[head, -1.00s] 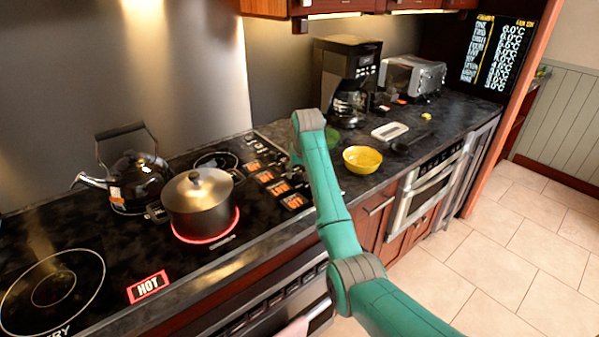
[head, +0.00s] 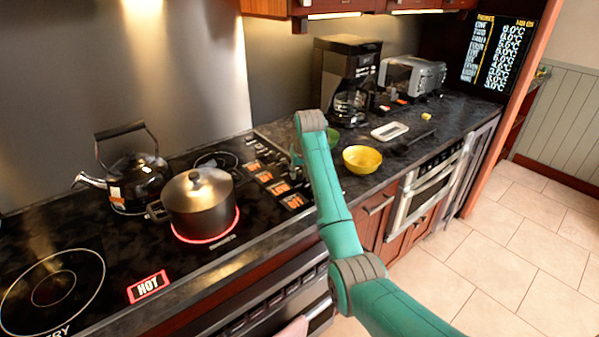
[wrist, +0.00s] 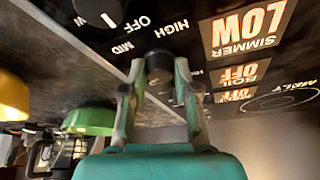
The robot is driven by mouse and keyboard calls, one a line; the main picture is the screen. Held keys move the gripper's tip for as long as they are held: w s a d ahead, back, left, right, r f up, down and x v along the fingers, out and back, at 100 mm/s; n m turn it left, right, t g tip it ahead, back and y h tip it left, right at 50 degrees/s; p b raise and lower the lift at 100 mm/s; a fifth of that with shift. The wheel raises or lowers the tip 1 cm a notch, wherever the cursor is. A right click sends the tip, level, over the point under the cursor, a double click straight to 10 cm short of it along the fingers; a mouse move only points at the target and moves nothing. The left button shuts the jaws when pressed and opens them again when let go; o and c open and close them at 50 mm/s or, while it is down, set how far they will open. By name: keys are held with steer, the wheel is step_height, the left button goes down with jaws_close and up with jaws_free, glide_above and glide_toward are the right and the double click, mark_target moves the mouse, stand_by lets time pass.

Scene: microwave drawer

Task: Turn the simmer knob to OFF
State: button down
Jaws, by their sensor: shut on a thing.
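In the wrist view, my gripper (wrist: 160,82) is shut on a dark round knob (wrist: 159,62), one finger on each side. This knob is roughly in line with the panel (wrist: 248,30) that reads SIMMER LOW, so it looks like the simmer knob. Its pointer is hidden or too dark to read. MID, HIGH and OFF are printed close by on the black panel. In the head view, my arm hides most of the gripper and the knob; the lit panels (head: 278,187) show to their left.
Another knob with a white pointer (wrist: 100,10) is at the wrist view's top edge. Panels beside SIMMER read OFF. A pot (head: 198,205) stands on a glowing burner, with a kettle (head: 135,180) behind it. A yellow bowl (head: 362,159) and a green bowl (wrist: 90,119) are nearby.

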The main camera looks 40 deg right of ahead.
steer(key=n+y, duration=0.1)
steer(key=n, duration=0.2)
steer(key=n+y, duration=0.1)
steer(key=n, duration=0.2)
steer(key=shift+d+n+y, duration=0.2)
steer(key=shift+n+y, duration=0.1)
steer(key=n+y, duration=0.1)
steer(key=n, duration=0.2)
steer(key=shift+n+g+y, duration=0.6)
steer(key=shift+n+y, duration=0.1)
steer(key=shift+n, duration=1.1)
steer(key=c, duration=0.9)
jaws_free()
steer(key=shift+o, duration=0.2)
steer(key=v, duration=1.2)
steer(key=shift+w, duration=0.25)
